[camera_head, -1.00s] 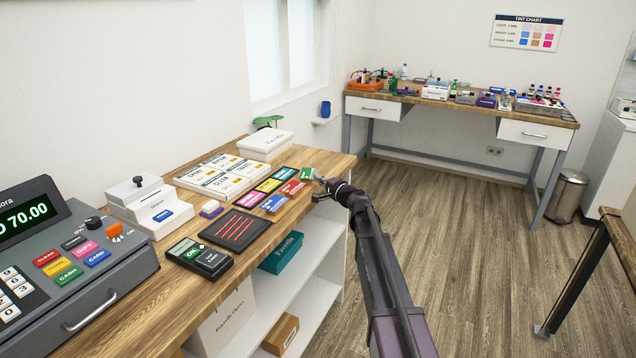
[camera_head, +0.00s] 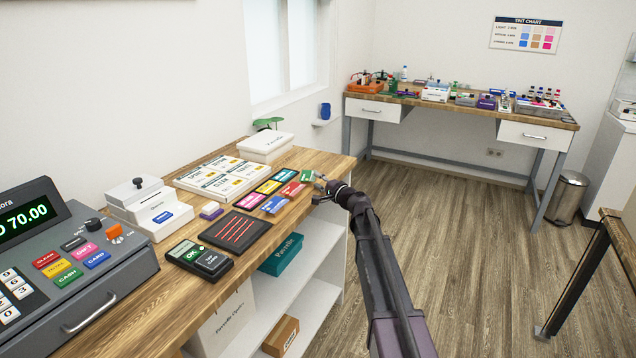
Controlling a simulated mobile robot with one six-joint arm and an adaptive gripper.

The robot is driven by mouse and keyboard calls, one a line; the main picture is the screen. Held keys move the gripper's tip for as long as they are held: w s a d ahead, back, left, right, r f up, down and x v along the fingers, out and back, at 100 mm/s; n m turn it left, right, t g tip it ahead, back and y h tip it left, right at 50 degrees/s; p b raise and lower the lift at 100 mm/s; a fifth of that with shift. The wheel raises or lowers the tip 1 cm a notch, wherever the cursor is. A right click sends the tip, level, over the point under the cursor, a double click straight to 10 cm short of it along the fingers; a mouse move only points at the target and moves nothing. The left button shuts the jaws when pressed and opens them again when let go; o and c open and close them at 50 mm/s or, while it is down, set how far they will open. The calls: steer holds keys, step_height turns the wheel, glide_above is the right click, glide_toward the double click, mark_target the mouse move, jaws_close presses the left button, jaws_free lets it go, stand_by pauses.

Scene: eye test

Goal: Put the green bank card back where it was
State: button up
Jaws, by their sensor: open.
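My gripper (camera_head: 318,181) is open, just to the right of the green card near the counter's edge. Its fingertips are tiny in this view, and I cannot tell whether they touch the card. A blue card (camera_head: 274,204) and a red card (camera_head: 292,189) lie in the front row.
A black tray with red stripes (camera_head: 236,231), a card terminal (camera_head: 199,259) and a cash register (camera_head: 75,260) stand on the wooden counter (camera_head: 150,300). A white display board (camera_head: 222,177) and a white box (camera_head: 266,145) lie behind the cards.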

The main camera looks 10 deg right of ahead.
steer(key=v, duration=1.2)
stand_by(0.6)
steer(key=s+a+f+n+g+h, duration=0.1)
steer(key=s+a+f+n+g, duration=0.4)
steer(key=s, duration=0.3)
steer(key=s+a+f+n+g, duration=0.4)
steer(key=s+a+f+g, duration=0.1)
steer(key=s+f, duration=0.25)
steer(key=s+d+f+n+g+h, duration=0.1)
steer(key=s+f+h, duration=0.1)
steer(key=s, duration=0.3)
steer(key=s+d+f+n+g+h, duration=0.1)
steer(key=s+d+f+g+h, duration=0.1)
steer(key=s, duration=0.4)
steer(key=s+d+f+g+h, duration=0.2)
steer(key=s+h, duration=0.2)
steer(key=s, duration=0.2)
steer(key=shift+d+n, duration=0.15)
steer(key=shift+n, duration=0.25)
steer(key=shift+s+f, duration=0.1)
step_height(320, 180, up, 17)
steer(key=p, duration=1.6)
steer(key=shift+f, duration=0.25)
